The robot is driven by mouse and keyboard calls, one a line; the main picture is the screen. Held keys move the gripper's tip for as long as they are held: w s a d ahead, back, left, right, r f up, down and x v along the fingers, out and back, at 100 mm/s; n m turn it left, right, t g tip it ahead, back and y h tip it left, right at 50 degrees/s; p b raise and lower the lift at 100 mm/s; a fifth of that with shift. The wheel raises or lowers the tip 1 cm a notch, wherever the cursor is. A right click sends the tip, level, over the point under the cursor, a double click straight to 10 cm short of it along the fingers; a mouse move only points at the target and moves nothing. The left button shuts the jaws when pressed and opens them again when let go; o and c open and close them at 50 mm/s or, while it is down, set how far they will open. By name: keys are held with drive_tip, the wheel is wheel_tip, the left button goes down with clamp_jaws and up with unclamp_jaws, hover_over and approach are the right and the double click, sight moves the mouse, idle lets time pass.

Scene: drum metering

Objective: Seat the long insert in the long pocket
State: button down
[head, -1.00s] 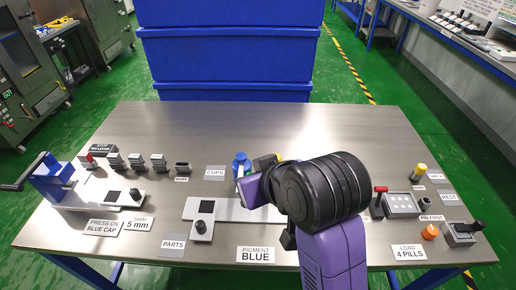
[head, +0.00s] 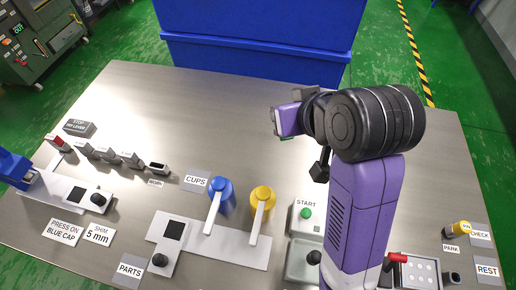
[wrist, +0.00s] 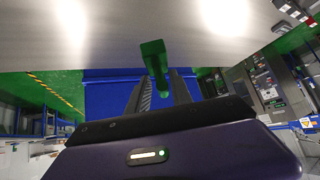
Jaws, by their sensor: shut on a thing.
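My gripper (wrist: 160,84) is shut on a green piece (wrist: 154,58) with a wide block-like head and a narrower stem. In the wrist view it sits between the two dark fingers. In the head view my gripper (head: 284,121) is above the back middle of the table, and only a sliver of green (head: 287,138) shows under it. I cannot tell whether the green piece is the long insert. I cannot pick out a long pocket in either view; my arm hides part of the right side of the table.
A blue drum (head: 221,193) and a yellow drum (head: 262,198) with white levers stand at mid-table. A START box (head: 306,214) is beside them. Small blocks (head: 107,154) line the left. A pill tray (head: 418,272) is at front right.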

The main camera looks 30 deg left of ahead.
drive_tip(key=f, duration=2)
drive_tip(key=shift+w, duration=0.25)
drive_tip(key=c, duration=1.1)
unclamp_jaws()
drive_tip(key=shift+f, duration=0.1)
